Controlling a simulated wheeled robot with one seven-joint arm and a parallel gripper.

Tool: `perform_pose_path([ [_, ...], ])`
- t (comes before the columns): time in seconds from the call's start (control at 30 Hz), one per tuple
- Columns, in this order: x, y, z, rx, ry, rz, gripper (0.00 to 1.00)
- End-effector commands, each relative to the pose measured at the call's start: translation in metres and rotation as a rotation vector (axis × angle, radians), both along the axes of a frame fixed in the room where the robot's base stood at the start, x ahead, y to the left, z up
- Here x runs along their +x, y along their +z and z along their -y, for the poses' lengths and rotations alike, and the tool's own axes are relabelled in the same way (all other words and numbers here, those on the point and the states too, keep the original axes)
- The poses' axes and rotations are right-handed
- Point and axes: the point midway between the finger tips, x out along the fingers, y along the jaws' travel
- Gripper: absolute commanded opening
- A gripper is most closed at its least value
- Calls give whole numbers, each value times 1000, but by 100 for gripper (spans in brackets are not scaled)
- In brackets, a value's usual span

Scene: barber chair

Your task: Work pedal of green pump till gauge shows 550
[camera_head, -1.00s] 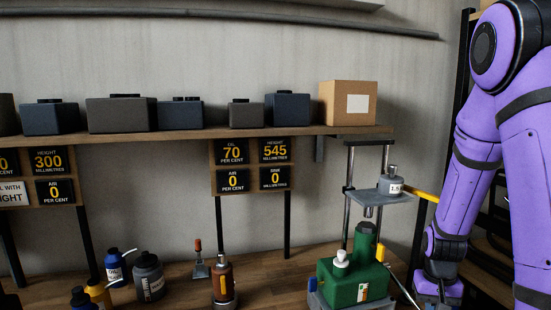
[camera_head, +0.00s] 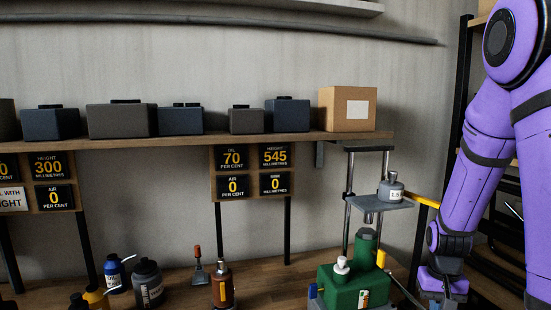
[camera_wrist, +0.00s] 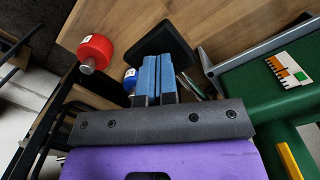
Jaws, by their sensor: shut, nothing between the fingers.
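The green pump (camera_head: 350,288) stands on the bench at lower right, below a grey platform (camera_head: 380,202) carrying a small weight marked 1.5. The height gauge (camera_head: 275,155) on the board reads 545 millimetres. In the wrist view the pump's green body (camera_wrist: 270,92) is at right. A black pad (camera_wrist: 165,45), which looks like the pedal, lies just beyond my gripper (camera_wrist: 157,60). Its blue fingers are together and empty, overlapping the pad's near edge in the picture; I cannot tell whether they touch. In the head view my fingers are out of sight.
A shelf (camera_head: 200,140) with a cardboard box (camera_head: 347,108) runs above.

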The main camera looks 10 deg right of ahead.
Motion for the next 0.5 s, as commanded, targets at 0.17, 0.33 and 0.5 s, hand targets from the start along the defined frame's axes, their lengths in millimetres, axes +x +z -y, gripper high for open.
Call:
perform_pose_path([
  [0.17,0,-6,0,1,0,-3,0],
  [0.33,0,-13,0,1,1,-1,0],
  [0.5,1,-21,0,1,1,-2,0],
])
